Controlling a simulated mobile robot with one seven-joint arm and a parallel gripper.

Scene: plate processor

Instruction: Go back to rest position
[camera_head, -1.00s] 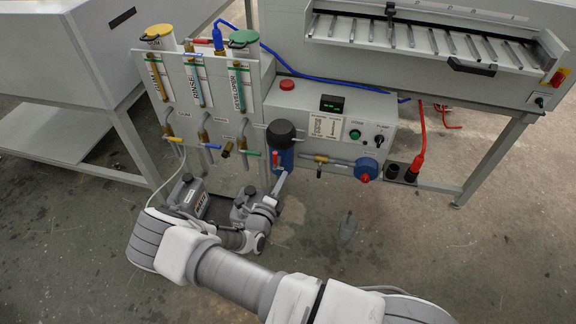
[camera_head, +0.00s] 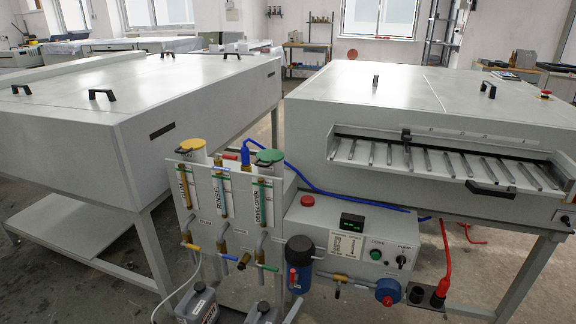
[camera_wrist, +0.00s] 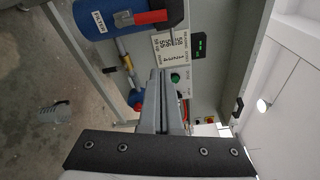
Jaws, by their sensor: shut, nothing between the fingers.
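My gripper (camera_wrist: 163,76) shows only in the wrist view. Its two fingers lie together, shut and empty, pointing at the front of the plate processor. Beyond the fingers are the control box with its green button (camera_wrist: 176,78), a small display (camera_wrist: 199,45) and a white label (camera_wrist: 168,45). The blue filter (camera_wrist: 97,18) with a red handle (camera_wrist: 137,18) is at the upper left of that view. The gap between fingers and panel cannot be judged. In the head view no part of my arm shows.
The plate processor (camera_head: 350,110) stands at right, a second grey machine (camera_head: 75,130) at left. The valve panel (camera_head: 205,210), control box (camera_head: 340,225) and blue filter (camera_head: 300,270) face me. Canisters (camera_head: 198,305) stand at the bottom. A red cable (camera_head: 446,262) hangs at right.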

